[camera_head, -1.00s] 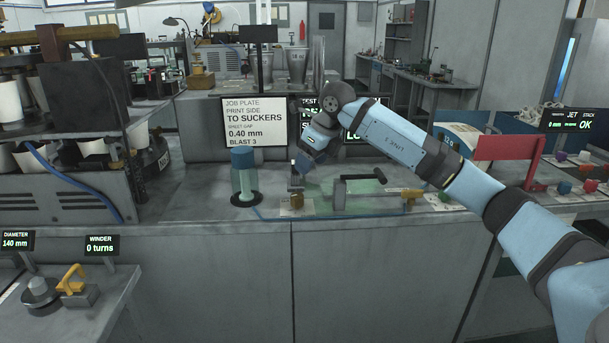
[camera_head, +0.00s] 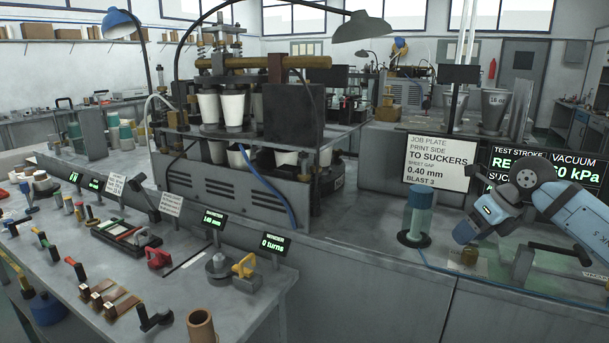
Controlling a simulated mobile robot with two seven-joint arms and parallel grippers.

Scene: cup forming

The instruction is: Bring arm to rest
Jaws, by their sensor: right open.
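My right arm (camera_head: 580,215) comes in from the right edge, blue and dark grey. Its wrist bends down to the left, over the right-hand bench. My left gripper is not in view.
The job plate sign (camera_head: 437,162) and a green-lettered display (camera_head: 548,165) stand behind my arm. A machine with white cups (camera_head: 233,108) fills the middle. A left bench holds several tools, a yellow-handled part (camera_head: 244,266) and a brown tube (camera_head: 201,326).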

